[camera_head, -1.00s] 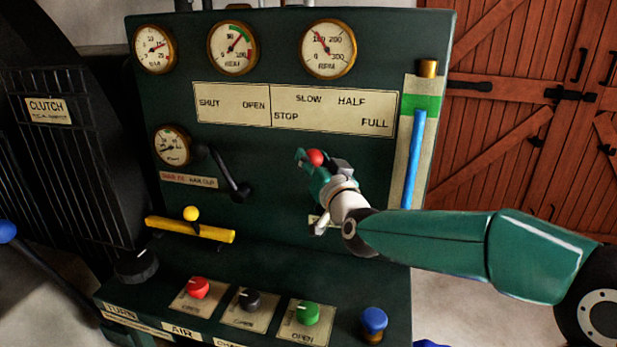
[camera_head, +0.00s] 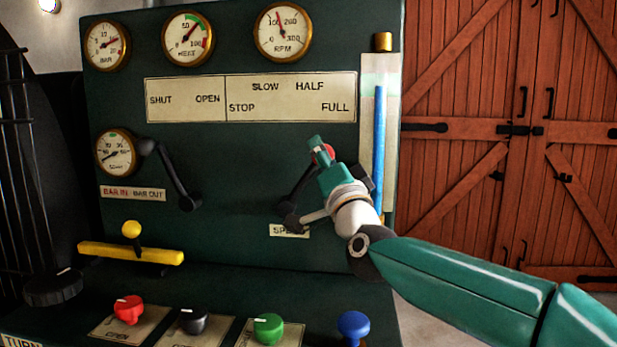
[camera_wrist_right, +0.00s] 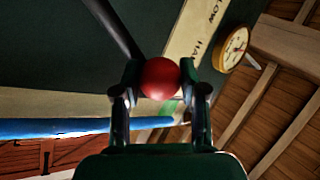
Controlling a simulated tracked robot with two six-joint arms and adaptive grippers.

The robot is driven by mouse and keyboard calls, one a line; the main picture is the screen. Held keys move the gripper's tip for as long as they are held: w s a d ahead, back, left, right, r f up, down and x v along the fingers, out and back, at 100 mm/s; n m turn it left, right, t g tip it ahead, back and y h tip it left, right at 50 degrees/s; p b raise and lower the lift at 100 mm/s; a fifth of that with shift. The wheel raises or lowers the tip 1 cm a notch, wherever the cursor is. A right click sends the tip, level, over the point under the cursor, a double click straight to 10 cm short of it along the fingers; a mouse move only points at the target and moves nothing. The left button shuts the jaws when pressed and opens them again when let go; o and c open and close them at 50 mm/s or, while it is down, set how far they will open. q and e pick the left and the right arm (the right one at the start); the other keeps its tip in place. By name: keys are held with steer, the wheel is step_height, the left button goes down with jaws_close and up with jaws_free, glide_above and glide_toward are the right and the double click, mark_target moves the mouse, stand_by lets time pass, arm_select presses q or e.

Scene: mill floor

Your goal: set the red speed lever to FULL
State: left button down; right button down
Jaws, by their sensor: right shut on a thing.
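The red speed lever's round knob (camera_head: 329,151) shows at my right gripper (camera_head: 322,148). Its dark arm (camera_head: 304,187) rises from a pivot low on the green panel and leans to the right. The knob stands below and between the HALF and FULL marks of the label plate (camera_head: 290,98). In the right wrist view, the red ball (camera_wrist_right: 160,78) sits between the two fingers of the right gripper (camera_wrist_right: 160,82), which is shut on it. The fingers partly hide the knob in the head view. My left gripper is not in view.
Left of the lever is another dark lever (camera_head: 176,174). A blue gauge column (camera_head: 379,150) stands close to the right of my gripper. Below are a yellow bar (camera_head: 130,253) and several coloured knobs, including a green one (camera_head: 268,328). Brown wooden doors (camera_head: 500,150) are behind.

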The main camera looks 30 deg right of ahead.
steer(key=shift+s+d+f+m+b, duration=0.2)
steer(key=shift+d+m+b, duration=0.2)
steer(key=shift+m, duration=0.2)
steer(key=c, duration=1)
jaws_free()
steer(key=o, duration=0.4)
steer(key=shift+w+f, duration=0.15)
steer(key=shift+c, duration=0.2)
steer(key=v, duration=1.2)
steer(key=shift+f, duration=0.1)
